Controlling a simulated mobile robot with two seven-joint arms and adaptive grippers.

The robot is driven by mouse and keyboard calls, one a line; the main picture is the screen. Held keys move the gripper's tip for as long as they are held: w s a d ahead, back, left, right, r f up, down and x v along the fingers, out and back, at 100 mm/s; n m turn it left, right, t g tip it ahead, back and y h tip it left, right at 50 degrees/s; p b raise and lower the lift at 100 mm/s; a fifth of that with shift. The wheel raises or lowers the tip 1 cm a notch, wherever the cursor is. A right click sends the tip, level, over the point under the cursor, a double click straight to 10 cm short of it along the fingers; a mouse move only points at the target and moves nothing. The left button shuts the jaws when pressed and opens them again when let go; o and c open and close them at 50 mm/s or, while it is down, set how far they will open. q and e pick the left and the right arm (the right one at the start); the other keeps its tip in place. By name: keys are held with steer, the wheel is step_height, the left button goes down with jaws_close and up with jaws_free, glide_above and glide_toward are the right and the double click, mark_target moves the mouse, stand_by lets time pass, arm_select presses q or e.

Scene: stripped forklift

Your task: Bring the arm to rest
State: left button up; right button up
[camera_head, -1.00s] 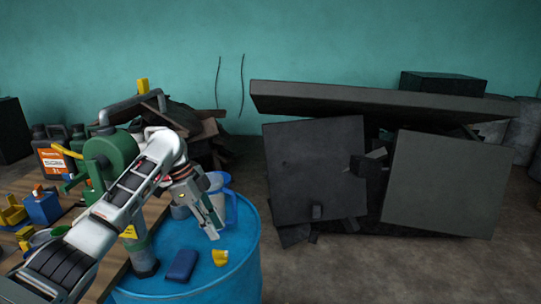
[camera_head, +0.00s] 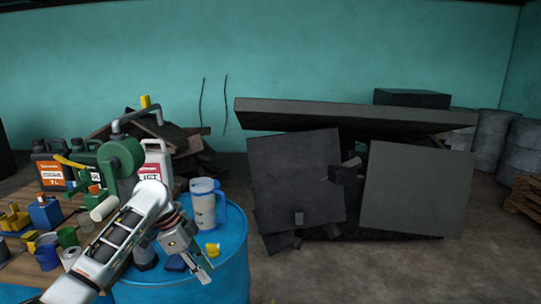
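My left arm (camera_head: 115,242) comes in from the lower left and reaches over the blue drum (camera_head: 232,275). My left gripper (camera_head: 207,272) points down and to the right above the drum top. Its two fingers look parted, with nothing seen between them. A white and blue mug (camera_head: 204,207) stands on the drum behind the gripper. My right gripper is out of view.
A wooden table (camera_head: 22,268) at left holds cups, a blue can (camera_head: 45,212), jugs and a green pump (camera_head: 121,157). Dark panels (camera_head: 295,182) lean beyond the drum. Grey barrels (camera_head: 520,150) stand far right. The floor (camera_head: 360,270) in front is clear.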

arm_select(q)
steer(key=s+d+f+n+t, duration=0.2)
steer(key=s+f+n, duration=0.3)
steer(key=f, duration=0.8)
steer(key=s+d+f+n+t, duration=0.25)
steer(key=s+f, duration=0.45)
steer(key=f, duration=0.5)
steer(key=s+a+f+n+t+y, duration=0.1)
steer(key=s+a+f+n+t, duration=0.3)
steer(key=s, duration=0.6)
steer(key=s+a+r+t+y, duration=0.1)
steer(key=s+a, duration=0.1)
steer(key=s, duration=0.3)
steer(key=s+a+r+n+t, duration=0.1)
steer(key=s+a, duration=0.1)
steer(key=s, duration=0.3)
steer(key=shift+r+y, duration=0.25)
steer(key=shift+y, duration=0.15)
steer(key=shift+a+n, duration=0.1)
steer(key=shift+n, duration=0.15)
